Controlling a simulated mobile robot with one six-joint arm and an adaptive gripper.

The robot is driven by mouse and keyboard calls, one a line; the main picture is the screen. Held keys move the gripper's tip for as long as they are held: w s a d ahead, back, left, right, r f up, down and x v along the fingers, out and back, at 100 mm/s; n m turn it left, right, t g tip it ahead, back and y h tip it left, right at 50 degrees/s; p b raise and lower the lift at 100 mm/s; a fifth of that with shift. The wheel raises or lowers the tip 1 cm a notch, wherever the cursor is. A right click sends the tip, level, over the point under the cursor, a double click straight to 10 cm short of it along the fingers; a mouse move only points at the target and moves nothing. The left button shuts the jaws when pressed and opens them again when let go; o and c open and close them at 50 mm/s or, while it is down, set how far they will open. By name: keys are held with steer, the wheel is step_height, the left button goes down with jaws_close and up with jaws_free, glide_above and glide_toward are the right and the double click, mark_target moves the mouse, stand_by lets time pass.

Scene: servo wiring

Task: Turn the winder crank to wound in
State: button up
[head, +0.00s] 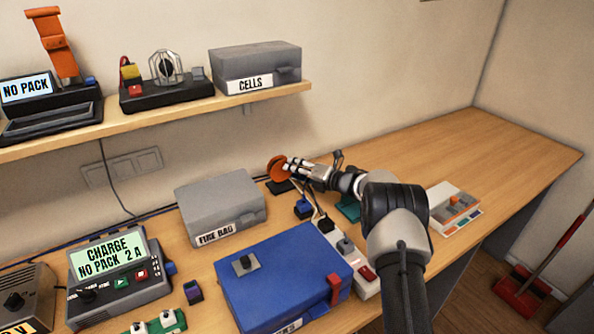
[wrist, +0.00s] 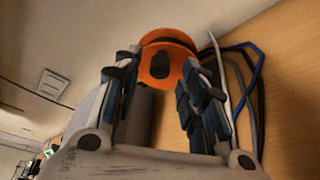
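The winder is an orange reel (head: 276,168) on a small dark base (head: 279,187), at the back of the bench near the wall. My gripper (head: 288,164) is right at the reel, coming from the right. In the wrist view the reel (wrist: 176,68) sits just ahead of the fingertips, with a dark oval spot on its face. My gripper (wrist: 167,72) has its fingers wide apart, one on each side of the reel. I cannot tell whether they touch it. The crank handle cannot be made out.
A grey fire bag box (head: 215,203) stands left of the winder. A blue case (head: 280,275) and a power strip (head: 350,258) lie in front. Cables (wrist: 245,80) run beside the reel. A shelf (head: 180,112) hangs to the left. The bench at the back right is clear.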

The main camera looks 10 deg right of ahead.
steer(key=shift+d, duration=0.1)
steer(key=v, duration=1.2)
